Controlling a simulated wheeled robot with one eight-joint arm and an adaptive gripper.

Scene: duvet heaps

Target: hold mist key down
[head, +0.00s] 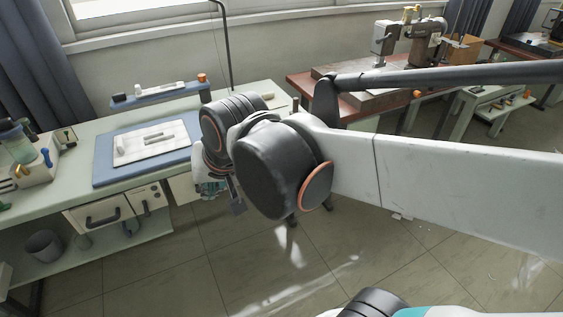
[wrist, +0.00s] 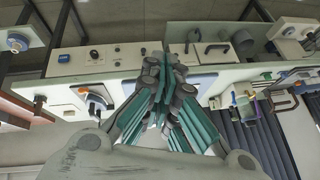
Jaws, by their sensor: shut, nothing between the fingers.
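No key that I can read as the mist key stands out. A pale control panel (wrist: 108,55) with small dark knobs or buttons lies beyond my fingers in the wrist view, left of centre; any labels are too small to read. My gripper (wrist: 163,62) has its teal-lined fingers drawn together at the tips, with nothing held. In the head view, my gripper (head: 212,186) is mostly hidden behind my arm's dark joint, near the bench's front edge. I cannot tell whether the fingertips touch the panel.
The pale green bench (head: 75,165) carries a blue mat (head: 105,172) with a white tray (head: 122,157). A drawer unit (head: 88,212) hangs below its front. A grey bin (head: 43,245) stands on the lower shelf. A red-brown table (head: 300,84) stands behind my arm. Tiled floor lies open in front.

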